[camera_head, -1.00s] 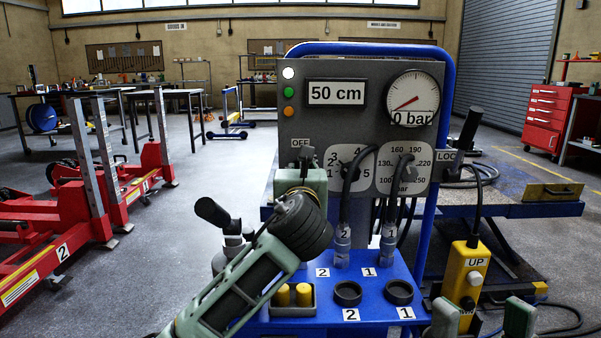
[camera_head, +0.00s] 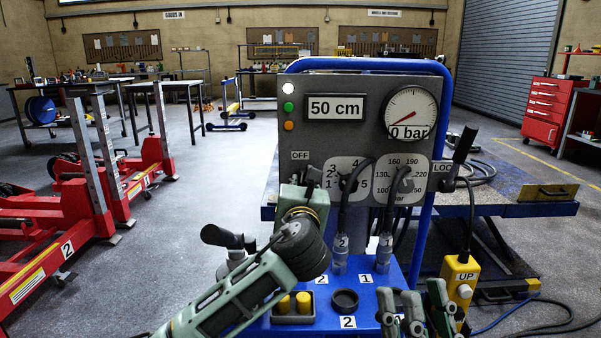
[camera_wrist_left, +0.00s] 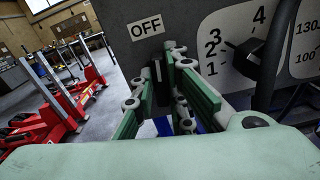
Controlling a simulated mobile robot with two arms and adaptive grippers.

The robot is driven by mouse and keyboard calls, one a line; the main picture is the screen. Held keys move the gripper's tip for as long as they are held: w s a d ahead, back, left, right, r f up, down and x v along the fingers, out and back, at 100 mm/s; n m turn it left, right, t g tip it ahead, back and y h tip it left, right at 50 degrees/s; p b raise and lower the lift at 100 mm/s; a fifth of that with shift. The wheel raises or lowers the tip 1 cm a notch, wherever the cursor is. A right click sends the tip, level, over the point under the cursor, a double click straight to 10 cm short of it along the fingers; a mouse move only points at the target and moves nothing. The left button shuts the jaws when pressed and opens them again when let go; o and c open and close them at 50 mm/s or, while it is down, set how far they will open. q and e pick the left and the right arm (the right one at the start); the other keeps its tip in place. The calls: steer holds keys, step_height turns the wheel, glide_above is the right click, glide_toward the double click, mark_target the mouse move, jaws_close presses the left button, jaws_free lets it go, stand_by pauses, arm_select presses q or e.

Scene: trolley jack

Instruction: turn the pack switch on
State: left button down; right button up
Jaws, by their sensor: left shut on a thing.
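The grey control panel (camera_head: 340,149) stands in front of me with an OFF label (camera_head: 300,155) at its left. My left gripper (camera_wrist_left: 165,88) is at the panel below that label (camera_wrist_left: 145,28), shut on the pack switch (camera_wrist_left: 161,84), a dark lever between its green fingers in the left wrist view. In the head view my own wrist hides the switch and fingertips. My right gripper (camera_head: 420,305) is low at the right of the blue cart top, its green fingers apart and empty.
The panel has a 50 cm display (camera_head: 336,107), a gauge (camera_head: 410,114) at 0 bar, two dials with black hoses, and a LOCK lever (camera_head: 462,150). A yellow UP pendant (camera_head: 461,283) hangs at right. Red jacks (camera_head: 60,225) stand at left.

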arm_select(q)
steer(key=shift+r+m+p, duration=0.2)
steer(key=shift+m+p, duration=0.1)
steer(key=shift+p, duration=0.35)
steer(key=shift+f+p, duration=0.1)
steer(key=shift+p, duration=0.5)
steer(key=shift+f, duration=0.1)
steer(key=c, duration=1.8)
jaws_free()
arm_select(e)
steer(key=w+f+g+h, duration=0.2)
steer(key=w+f+g, duration=0.5)
steer(key=f, duration=0.4)
steer(key=shift+w+a+f+g+h, duration=0.2)
steer(key=shift+w+a+g+h, duration=0.1)
steer(key=shift+h, duration=0.1)
arm_select(q)
steer(key=shift+o, duration=0.2)
steer(key=s, duration=1.2)
